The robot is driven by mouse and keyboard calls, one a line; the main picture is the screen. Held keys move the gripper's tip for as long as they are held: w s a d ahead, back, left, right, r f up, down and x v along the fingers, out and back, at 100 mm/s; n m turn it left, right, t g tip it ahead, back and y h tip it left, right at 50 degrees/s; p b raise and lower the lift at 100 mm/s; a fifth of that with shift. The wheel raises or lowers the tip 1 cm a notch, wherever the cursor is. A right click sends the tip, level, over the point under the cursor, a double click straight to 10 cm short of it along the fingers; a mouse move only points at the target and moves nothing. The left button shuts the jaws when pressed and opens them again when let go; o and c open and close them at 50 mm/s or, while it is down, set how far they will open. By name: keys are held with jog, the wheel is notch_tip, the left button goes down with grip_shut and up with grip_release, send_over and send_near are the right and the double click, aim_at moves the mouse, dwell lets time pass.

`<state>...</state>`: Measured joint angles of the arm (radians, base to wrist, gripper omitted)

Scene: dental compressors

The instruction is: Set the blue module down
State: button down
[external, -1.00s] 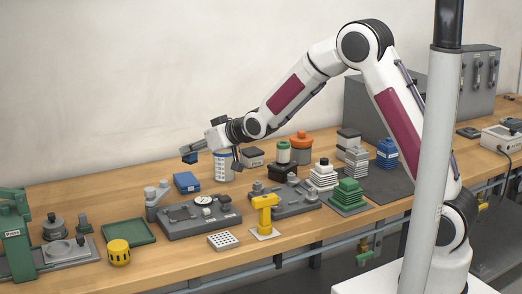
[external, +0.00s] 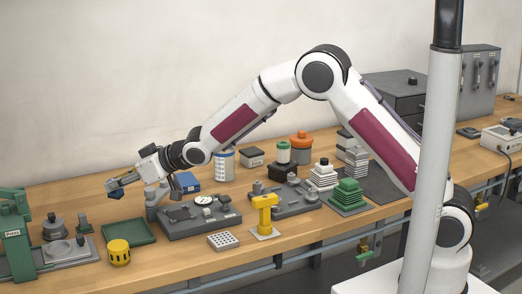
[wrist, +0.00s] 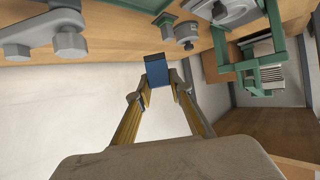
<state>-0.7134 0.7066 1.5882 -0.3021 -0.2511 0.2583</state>
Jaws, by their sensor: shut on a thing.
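The blue module (external: 114,190) is a small dark blue block held at the tip of my gripper (external: 122,183). My gripper is shut on it and holds it in the air over the back left part of the bench, above and behind the green tray (external: 140,236). In the wrist view the blue module (wrist: 157,72) sits between the two fingertips (wrist: 160,90), with its flat face showing. A similar blue box (external: 187,181) lies on the bench beside my wrist, partly hidden.
On the wooden bench (external: 80,202) stand a green press (external: 14,235) at the left, a yellow knurled cap (external: 118,252), a grey fixture with a gauge (external: 195,222) and a yellow stand (external: 264,212). Bare bench shows behind the green tray.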

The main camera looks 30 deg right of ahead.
jog(key=shift+f, duration=0.1)
jog(key=shift+f, duration=3)
jog(key=shift+f, duration=1.9)
jog(key=shift+f, duration=0.1)
jog(key=c, duration=1.8)
grip_release()
